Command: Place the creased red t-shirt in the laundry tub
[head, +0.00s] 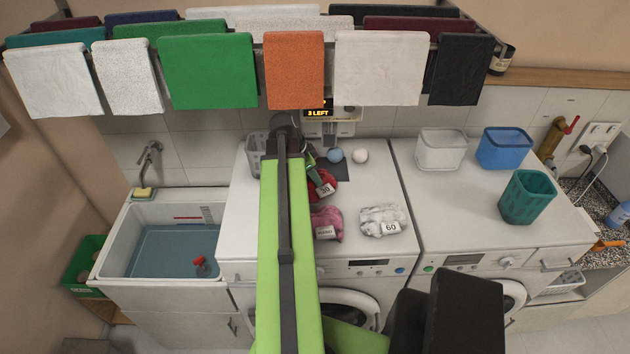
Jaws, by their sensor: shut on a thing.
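The creased red t-shirt (328,178) is a crumpled dark red bundle with a white tag reading 30, at the back of the left washing machine's top. My gripper (314,172) is at its left side and shut on it. My green arm hides part of the shirt and most of the fingers. I cannot tell whether the shirt is clear of the surface. The laundry tub (106,242) is a white sink at the left, holding bluish water and a small red object (201,263).
A pink garment (328,222) and a white one tagged 60 (383,219) lie in front and to the right. Two balls (360,156) sit behind. A tap (148,160) rises over the tub's back. Towels (294,70) hang above. Three containers (527,196) stand at right.

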